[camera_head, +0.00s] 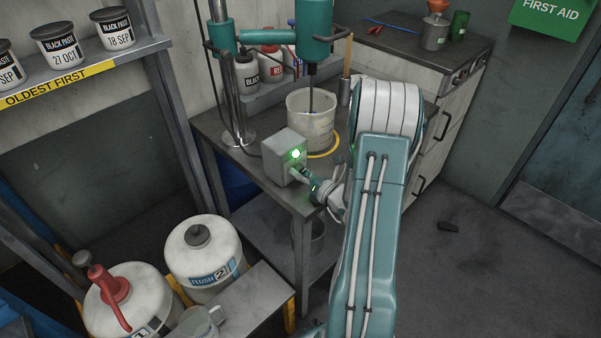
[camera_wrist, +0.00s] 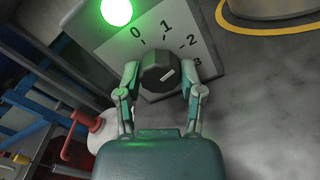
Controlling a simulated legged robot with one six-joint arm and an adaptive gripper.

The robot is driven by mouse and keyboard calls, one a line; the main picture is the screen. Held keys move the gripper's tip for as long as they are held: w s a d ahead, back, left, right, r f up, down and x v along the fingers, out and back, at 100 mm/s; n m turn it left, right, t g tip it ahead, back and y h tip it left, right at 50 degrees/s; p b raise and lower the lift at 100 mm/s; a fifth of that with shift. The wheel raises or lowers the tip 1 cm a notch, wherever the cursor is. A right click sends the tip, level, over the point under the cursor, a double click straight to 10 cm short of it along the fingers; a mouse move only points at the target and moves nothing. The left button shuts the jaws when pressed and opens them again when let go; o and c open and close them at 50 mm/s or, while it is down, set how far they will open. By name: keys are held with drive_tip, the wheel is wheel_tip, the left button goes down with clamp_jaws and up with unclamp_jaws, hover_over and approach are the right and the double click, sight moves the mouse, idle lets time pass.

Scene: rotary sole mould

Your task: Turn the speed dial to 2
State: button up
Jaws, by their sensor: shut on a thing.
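The speed dial (camera_wrist: 158,70) is a dark knob with a white pointer line on a pale plate marked 0, 1, 2 and 3. The pointer slants up and right, toward the 2 and 3 side; I cannot tell exactly which mark it meets. My gripper (camera_wrist: 160,78) has one finger on each side of the knob and is shut on it. In the head view, my gripper (camera_head: 302,174) is at the front face of the grey control box (camera_head: 283,146), where the dial is hidden. A lit green lamp (camera_wrist: 116,11) sits above the dial.
The box stands on a dark bench (camera_head: 258,180) at its front edge. A white bucket (camera_head: 311,128) under a teal mixer (camera_head: 314,32) stands behind it. White containers (camera_head: 203,252) stand low at left. Open floor (camera_head: 460,280) lies at right.

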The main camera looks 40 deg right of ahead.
drive_tip(key=shift+w+d+r+m, duration=0.1)
drive_tip(key=shift+d+r+m, duration=0.05)
drive_tip(key=shift+m, duration=0.35)
drive_tip(key=o, duration=1.2)
drive_tip(key=shift+c, duration=0.2)
drive_tip(key=s+d, duration=0.1)
drive_tip(key=s, duration=1.1)
drive_tip(key=shift+f, duration=0.2)
